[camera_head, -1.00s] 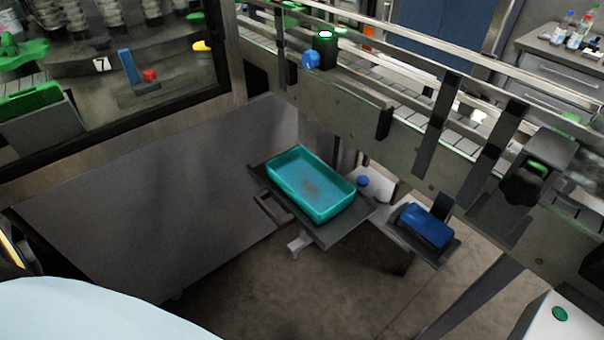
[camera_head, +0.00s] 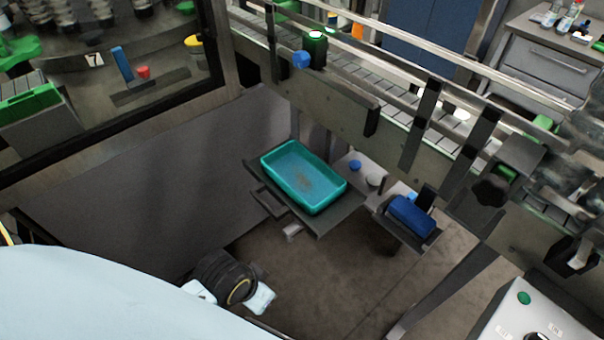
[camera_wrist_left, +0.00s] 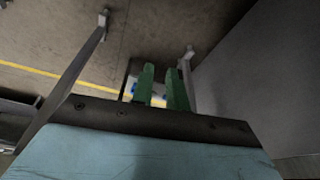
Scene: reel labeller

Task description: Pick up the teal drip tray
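The teal drip tray (camera_head: 300,176) is a shallow rectangular tray with a brownish stain on its floor. It sits flat on a dark grey shelf (camera_head: 335,216) below the conveyor in the head view. Nothing touches it. My left gripper shows only in the left wrist view (camera_wrist_left: 161,88), as two green fingers standing apart with nothing held between them. I cannot see the tray in that view. In the head view a black joint of my left arm (camera_head: 228,280) shows at the lower middle, in front of and below the tray. My right gripper is not in view.
A blue block-like object (camera_head: 411,216) sits on a small bracket right of the tray. Small blue-capped and white items stand between them. The conveyor frame (camera_head: 390,135) runs behind, a grey panel (camera_head: 150,190) stands left, and a control box (camera_head: 525,315) stands lower right.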

